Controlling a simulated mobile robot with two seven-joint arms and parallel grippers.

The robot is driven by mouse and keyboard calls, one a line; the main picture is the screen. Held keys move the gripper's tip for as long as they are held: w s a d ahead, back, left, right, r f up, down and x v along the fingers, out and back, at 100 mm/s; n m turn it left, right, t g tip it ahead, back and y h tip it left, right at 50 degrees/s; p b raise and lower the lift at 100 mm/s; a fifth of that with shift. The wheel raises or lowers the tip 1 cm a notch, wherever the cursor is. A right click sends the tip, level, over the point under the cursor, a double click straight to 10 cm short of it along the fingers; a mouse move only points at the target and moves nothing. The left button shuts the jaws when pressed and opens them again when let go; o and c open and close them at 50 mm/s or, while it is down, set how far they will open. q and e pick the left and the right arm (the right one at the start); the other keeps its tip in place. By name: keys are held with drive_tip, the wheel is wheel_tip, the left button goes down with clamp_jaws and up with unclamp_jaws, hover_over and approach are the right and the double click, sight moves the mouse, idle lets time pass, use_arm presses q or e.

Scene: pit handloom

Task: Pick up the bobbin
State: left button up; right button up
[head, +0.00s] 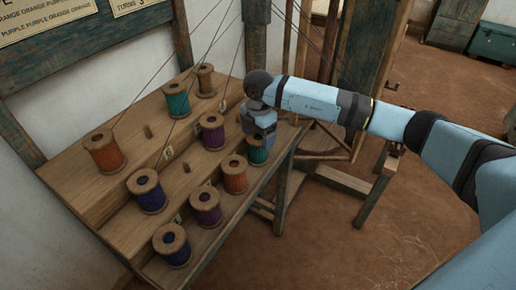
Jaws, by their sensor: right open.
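Several wooden bobbins wound with thread stand upright on a stepped wooden rack (130,228). My right gripper (258,138) points down at the rack's right side, directly over a teal bobbin (257,153). It is open, and its body covers the top of that bobbin. I cannot tell whether the fingers touch it. Nearby are a purple bobbin (212,136) and an orange bobbin (234,178). Others are a second teal bobbin (176,100), a brown one (205,82), a large orange one (104,153), and blue and purple ones toward the front. My left gripper is not in view.
Bare pegs (148,131) stand between bobbins. Thin threads run upward from the rack past a dark wooden post. Wooden loom frames (365,60) stand behind my right arm. A teal chest (495,42) is at the far right. The brown floor (330,235) at lower right is clear.

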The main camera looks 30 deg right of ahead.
wheel_tip(320, 180, down, 4)
drive_tip(key=shift+r, duration=0.2)
drive_tip(key=c, duration=0.6)
drive_tip(key=shift+r, duration=0.15)
